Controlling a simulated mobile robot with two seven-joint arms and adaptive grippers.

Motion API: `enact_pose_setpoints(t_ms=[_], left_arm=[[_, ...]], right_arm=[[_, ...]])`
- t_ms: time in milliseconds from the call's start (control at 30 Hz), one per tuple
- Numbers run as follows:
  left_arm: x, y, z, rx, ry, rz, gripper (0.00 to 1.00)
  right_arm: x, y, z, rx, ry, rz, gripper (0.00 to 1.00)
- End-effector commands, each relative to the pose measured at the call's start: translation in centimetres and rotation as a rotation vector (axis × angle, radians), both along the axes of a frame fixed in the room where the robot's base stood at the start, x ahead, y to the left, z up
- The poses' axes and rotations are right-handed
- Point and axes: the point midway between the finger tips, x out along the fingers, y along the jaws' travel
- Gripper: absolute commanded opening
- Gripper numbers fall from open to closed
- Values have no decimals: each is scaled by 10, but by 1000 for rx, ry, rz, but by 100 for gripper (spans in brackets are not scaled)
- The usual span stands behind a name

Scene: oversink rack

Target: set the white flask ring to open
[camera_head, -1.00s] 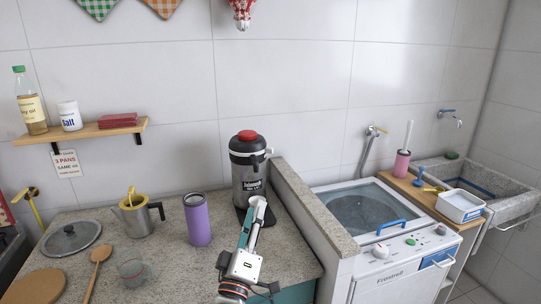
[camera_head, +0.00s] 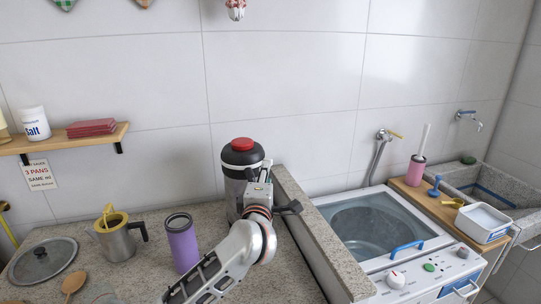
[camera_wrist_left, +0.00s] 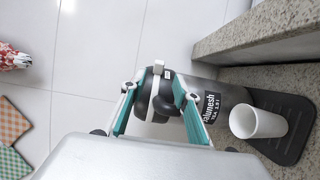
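The flask (camera_head: 233,190) stands on the counter against the wall, with a dark lid, a red top (camera_head: 242,144) and a pale ring (camera_head: 236,165) below the lid. In the left wrist view the flask (camera_wrist_left: 205,92) lies sideways, with a small pale piece (camera_wrist_left: 159,66) near its dark upper part. My left gripper (camera_head: 266,168) is at the right side of the flask's top. Its teal fingers (camera_wrist_left: 154,76) are apart on both sides of the dark part, with a gap between the tips. Contact is unclear. The ring's setting cannot be read. My right gripper is not in view.
A purple tumbler (camera_head: 182,243) and a metal pot (camera_head: 117,240) stand left of the flask. A stone ledge (camera_head: 310,225) runs close on its right, beside the washer (camera_head: 400,270). A white cup (camera_wrist_left: 258,122) is on the dark base in the wrist view.

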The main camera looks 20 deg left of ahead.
Motion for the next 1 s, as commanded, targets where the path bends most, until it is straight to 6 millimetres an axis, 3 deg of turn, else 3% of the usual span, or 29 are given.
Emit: enact_pose_setpoints(t_ms=[267, 700, 1000], left_arm=[[12, 3, 0, 1, 0, 2, 31], [70, 15, 0, 0, 0, 1, 31], [77, 16, -1, 0, 0, 1, 31]], right_arm=[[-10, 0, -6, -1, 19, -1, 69], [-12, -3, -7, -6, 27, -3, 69], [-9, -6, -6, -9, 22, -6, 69]])
